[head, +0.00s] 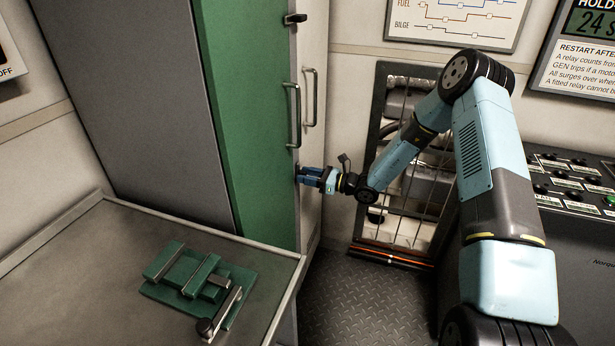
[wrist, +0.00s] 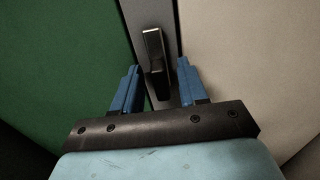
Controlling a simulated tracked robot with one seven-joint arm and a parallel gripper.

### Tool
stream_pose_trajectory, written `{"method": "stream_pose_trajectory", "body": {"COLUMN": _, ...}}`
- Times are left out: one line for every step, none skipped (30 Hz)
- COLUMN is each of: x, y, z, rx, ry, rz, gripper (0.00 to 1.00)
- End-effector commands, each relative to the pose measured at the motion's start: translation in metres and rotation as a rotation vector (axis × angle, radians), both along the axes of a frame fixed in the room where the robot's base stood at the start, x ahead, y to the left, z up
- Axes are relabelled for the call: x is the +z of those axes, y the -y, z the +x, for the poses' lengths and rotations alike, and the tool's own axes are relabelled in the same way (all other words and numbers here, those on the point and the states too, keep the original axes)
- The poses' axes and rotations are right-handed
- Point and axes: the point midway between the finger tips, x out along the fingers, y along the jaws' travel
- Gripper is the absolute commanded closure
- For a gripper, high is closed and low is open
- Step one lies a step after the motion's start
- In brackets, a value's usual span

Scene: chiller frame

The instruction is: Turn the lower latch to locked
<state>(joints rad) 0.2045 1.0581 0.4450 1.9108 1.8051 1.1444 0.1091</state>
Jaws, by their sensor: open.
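The lower latch (wrist: 155,52) is a dark handle on a grey strip between a green panel and a pale panel in the wrist view. It stands nearly upright, its lower end between my fingers. My gripper (wrist: 159,82) is open, with one blue finger on each side of the latch and a visible gap at each side. The upper latch (head: 294,18) is a dark handle near the top of the same edge.
Two bar handles, one on the green door (head: 291,115) and one on the pale panel (head: 311,97), stand out above my gripper. A metal table (head: 100,270) with a green fixture (head: 195,283) is at the front left. A barred rack (head: 410,160) stands behind my arm.

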Motion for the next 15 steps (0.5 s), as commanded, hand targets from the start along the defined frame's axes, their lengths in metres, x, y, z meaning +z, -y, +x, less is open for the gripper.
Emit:
{"method": "stream_pose_trajectory", "body": {"x": 0.0, "y": -0.0002, "z": 0.0001, "rx": 0.0, "ry": 0.0, "rz": 0.0, "gripper": 0.57}}
{"method": "stream_pose_trajectory", "body": {"x": 0.0, "y": -0.0001, "z": 0.0, "rx": 0.0, "ry": 0.0, "rz": 0.0, "gripper": 0.57}}
{"method": "stream_pose_trajectory", "body": {"x": 0.0, "y": -0.0001, "z": 0.0, "rx": 0.0, "ry": 0.0, "rz": 0.0, "gripper": 0.57}}
{"method": "stream_pose_trajectory", "body": {"x": 0.0, "y": 0.0, "z": 0.0, "rx": 0.0, "ry": 0.0, "rz": 0.0, "gripper": 0.57}}
{"method": "stream_pose_trajectory", "body": {"x": 0.0, "y": 0.0, "z": 0.0, "rx": 0.0, "ry": 0.0, "rz": 0.0, "gripper": 0.57}}
{"method": "stream_pose_trajectory", "body": {"x": 0.0, "y": 0.0, "z": 0.0, "rx": 0.0, "ry": 0.0, "rz": 0.0, "gripper": 0.59}}
{"method": "stream_pose_trajectory", "body": {"x": 0.0, "y": 0.0, "z": 0.0, "rx": 0.0, "ry": 0.0, "rz": 0.0, "gripper": 0.62}}
{"method": "stream_pose_trajectory", "body": {"x": 0.0, "y": 0.0, "z": 0.0, "rx": 0.0, "ry": 0.0, "rz": 0.0, "gripper": 0.65}}
{"method": "stream_pose_trajectory", "body": {"x": 0.0001, "y": 0.0001, "z": 0.0, "rx": 0.0, "ry": 0.0, "rz": 0.0, "gripper": 0.69}}
{"method": "stream_pose_trajectory", "body": {"x": 0.0001, "y": 0.0001, "z": 0.0, "rx": 0.0, "ry": 0.0, "rz": 0.0, "gripper": 0.72}}
{"method": "stream_pose_trajectory", "body": {"x": 0.0001, "y": 0.0001, "z": 0.0, "rx": 0.0, "ry": 0.0, "rz": 0.0, "gripper": 0.75}}
{"method": "stream_pose_trajectory", "body": {"x": 0.0001, "y": 0.0001, "z": 0.0, "rx": 0.0, "ry": 0.0, "rz": 0.0, "gripper": 0.79}}
{"method": "stream_pose_trajectory", "body": {"x": 0.0001, "y": 0.0001, "z": 0.0, "rx": 0.0, "ry": 0.0, "rz": 0.0, "gripper": 0.81}}
{"method": "stream_pose_trajectory", "body": {"x": 0.0001, "y": 0.0001, "z": 0.0, "rx": 0.0, "ry": 0.0, "rz": 0.0, "gripper": 0.84}}
{"method": "stream_pose_trajectory", "body": {"x": 0.0001, "y": 0.0002, "z": 0.0, "rx": 0.0, "ry": 0.0, "rz": 0.0, "gripper": 0.88}}
